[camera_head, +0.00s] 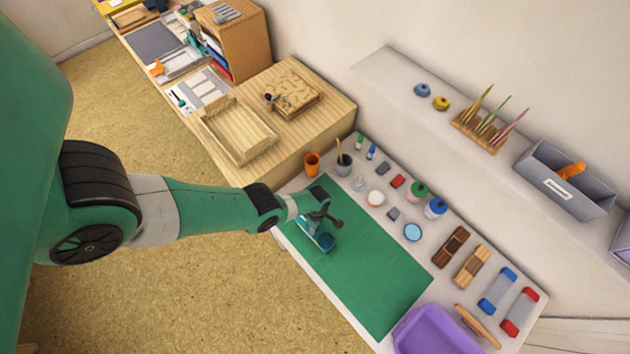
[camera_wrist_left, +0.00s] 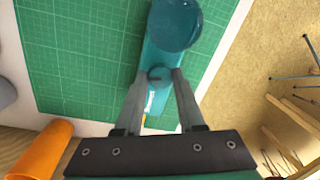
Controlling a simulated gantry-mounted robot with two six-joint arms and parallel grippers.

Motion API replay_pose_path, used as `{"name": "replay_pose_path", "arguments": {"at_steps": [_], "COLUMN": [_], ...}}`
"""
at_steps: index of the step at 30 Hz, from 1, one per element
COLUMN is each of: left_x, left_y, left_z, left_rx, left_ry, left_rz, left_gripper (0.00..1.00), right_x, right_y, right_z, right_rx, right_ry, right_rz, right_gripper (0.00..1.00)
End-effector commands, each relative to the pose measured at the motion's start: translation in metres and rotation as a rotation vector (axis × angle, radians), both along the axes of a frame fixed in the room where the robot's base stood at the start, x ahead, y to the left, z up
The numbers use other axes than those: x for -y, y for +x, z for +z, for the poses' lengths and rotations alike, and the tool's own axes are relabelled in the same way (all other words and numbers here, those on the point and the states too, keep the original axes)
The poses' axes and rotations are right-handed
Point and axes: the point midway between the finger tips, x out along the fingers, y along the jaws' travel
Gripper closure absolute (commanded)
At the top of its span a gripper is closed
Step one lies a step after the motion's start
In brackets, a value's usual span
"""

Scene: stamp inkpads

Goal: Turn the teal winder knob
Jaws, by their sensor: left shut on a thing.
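A teal winder (camera_head: 323,240) lies at the far left end of the green cutting mat (camera_head: 370,275), partly hidden under my left gripper in the head view. In the left wrist view, the winder's long teal body (camera_wrist_left: 158,52) carries a large round drum (camera_wrist_left: 177,24) at the top and a small round teal knob (camera_wrist_left: 159,76) below it. My left gripper (camera_wrist_left: 164,76) reaches down over the winder, its two fingers shut on the small knob. The gripper also shows over the mat in the head view (camera_head: 328,213). The right gripper is not in view.
An orange cup (camera_head: 312,163) stands beside the mat's far left end, close to my left gripper. Ink bottles (camera_head: 436,207), small pads and wooden stamps (camera_head: 471,267) line the mat's wall side. A purple tray (camera_head: 430,331) stands at the near end. The mat's middle is clear.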

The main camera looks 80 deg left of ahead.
Motion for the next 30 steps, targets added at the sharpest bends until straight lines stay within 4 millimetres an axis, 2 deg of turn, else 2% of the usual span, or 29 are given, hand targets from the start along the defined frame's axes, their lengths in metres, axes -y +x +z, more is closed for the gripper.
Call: {"name": "replay_pose_path", "arguments": {"at_steps": [18,30], "left_x": [-0.0003,-0.0003], "left_y": [-0.0022,-0.0028], "left_z": [0.0000,0.0000], "left_rx": [-0.001,-0.001], "left_ry": [0.000,0.000], "left_rz": [0.580,0.866], "left_gripper": [1.00,1.00], "right_x": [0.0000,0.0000], "right_y": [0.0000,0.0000], "right_z": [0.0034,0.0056], "right_rx": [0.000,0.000], "right_ry": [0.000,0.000], "right_rz": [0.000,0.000], "right_gripper": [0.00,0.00]}}
